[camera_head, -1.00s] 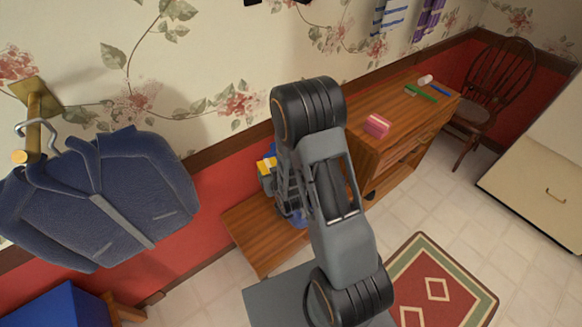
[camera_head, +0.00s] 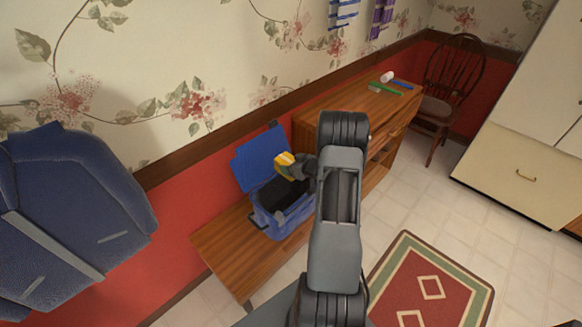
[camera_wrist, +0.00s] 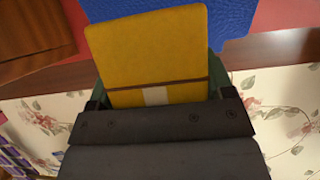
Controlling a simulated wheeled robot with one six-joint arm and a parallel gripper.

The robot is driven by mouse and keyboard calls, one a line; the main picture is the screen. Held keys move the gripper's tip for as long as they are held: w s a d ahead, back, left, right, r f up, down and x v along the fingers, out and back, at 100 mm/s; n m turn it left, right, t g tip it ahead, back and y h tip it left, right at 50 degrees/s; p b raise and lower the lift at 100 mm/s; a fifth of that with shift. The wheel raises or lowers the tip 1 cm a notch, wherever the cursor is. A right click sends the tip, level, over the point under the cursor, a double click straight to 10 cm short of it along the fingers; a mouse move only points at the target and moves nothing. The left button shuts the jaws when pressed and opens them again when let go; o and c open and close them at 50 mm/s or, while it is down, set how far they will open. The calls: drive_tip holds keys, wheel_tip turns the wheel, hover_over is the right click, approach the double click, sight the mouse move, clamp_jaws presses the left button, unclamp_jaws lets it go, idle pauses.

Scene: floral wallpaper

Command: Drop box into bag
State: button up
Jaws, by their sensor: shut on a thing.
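A yellow box (camera_head: 284,159) is held in my gripper (camera_head: 291,168), which is shut on it. In the wrist view the yellow box (camera_wrist: 150,50) fills the middle, with a dark band and a pale patch low on its face; the fingers are mostly hidden behind it. The blue bag (camera_head: 270,222) stands open on the low wooden bench, its flap (camera_head: 258,158) raised against the wall side. Its inside looks dark. The box is above the bag's opening, toward the flap and right side. Part of the blue flap (camera_wrist: 228,18) shows behind the box in the wrist view.
The low wooden bench (camera_head: 220,246) has bare room left of the bag. A taller wooden cabinet (camera_head: 318,108) adjoins on the right, with a green item (camera_head: 384,89), a blue item and a white roll on top.

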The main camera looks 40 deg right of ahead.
drive_tip(key=shift+f+b, duration=2.3)
drive_tip(key=shift+f, duration=0.55)
drive_tip(key=o, duration=1)
drive_tip(key=shift+o, duration=0.2)
drive_tip(key=v, duration=1.4)
drive_tip(key=shift+p, duration=0.35)
